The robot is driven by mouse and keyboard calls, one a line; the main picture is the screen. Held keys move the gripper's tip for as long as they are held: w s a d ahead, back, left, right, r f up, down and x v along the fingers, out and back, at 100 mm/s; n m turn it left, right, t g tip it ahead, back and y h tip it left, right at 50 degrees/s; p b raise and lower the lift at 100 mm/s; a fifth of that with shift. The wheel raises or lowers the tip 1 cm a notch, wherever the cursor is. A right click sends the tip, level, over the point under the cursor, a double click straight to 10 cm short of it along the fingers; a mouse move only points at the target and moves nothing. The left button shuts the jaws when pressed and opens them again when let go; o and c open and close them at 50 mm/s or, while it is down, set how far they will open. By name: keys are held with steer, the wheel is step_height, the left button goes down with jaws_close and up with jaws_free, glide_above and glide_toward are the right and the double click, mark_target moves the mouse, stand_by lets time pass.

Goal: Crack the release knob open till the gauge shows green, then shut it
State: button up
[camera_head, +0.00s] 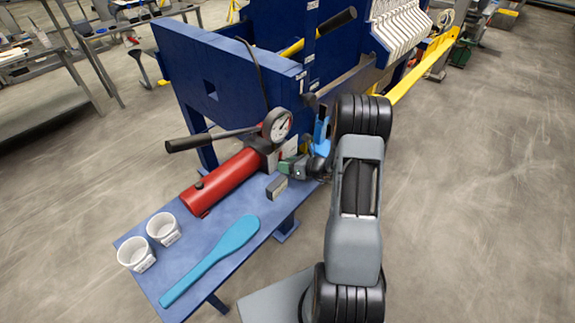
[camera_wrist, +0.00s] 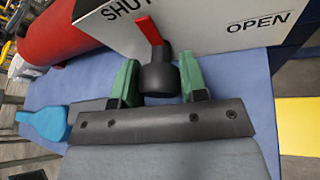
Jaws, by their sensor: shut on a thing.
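The release knob (camera_wrist: 158,76) is black with a red pointer (camera_wrist: 148,30). The pointer tilts up and slightly left, nearer the printed SHUT than OPEN on the white label plate (camera_wrist: 200,25). My gripper (camera_wrist: 160,82) has green fingers, one on each side of the knob, shut on it. In the head view my gripper (camera_head: 293,167) is at the right end of the red pump (camera_head: 225,181), partly hidden by my arm. The round gauge (camera_head: 277,125) stands above the pump with a white face and dark needle. Its coloured zones are too small to tell.
A pump lever (camera_head: 205,140) with a black grip sticks out left above the pump. The blue press frame (camera_head: 225,80) rises behind.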

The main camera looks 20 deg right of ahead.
stand_by(0.3)
steer(key=o, duration=0.6)
steer(key=shift+o, duration=0.2)
steer(key=b+v, duration=0.1)
steer(key=v, duration=1.3)
steer(key=shift+w+f, duration=0.1)
